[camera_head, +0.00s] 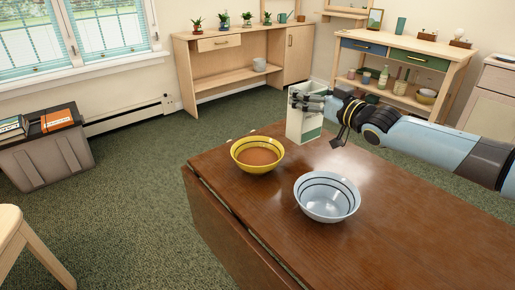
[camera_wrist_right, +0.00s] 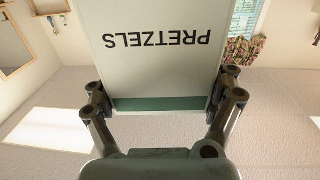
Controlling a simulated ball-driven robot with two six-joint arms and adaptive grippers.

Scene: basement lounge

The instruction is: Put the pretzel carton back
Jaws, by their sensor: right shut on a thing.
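The pretzel carton (camera_head: 304,122) is a white and green box. It is over the far edge of the brown table (camera_head: 400,207) in the head view; I cannot tell whether its base touches the tabletop. My right gripper (camera_head: 318,99) comes in from the right and is shut on the carton's upper part. In the right wrist view the carton (camera_wrist_right: 150,70) lies between the two fingers of my right gripper (camera_wrist_right: 160,110), with the word PRETZELS upside down. My left gripper is not in view.
A yellow bowl (camera_head: 250,166) with brownish contents stands on the table left of the carton. A pale blue bowl (camera_head: 327,198) stands nearer. A wooden shelf unit (camera_head: 228,75) with plants and a workbench (camera_head: 440,50) are behind. A grey bin (camera_head: 48,160) is at the left.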

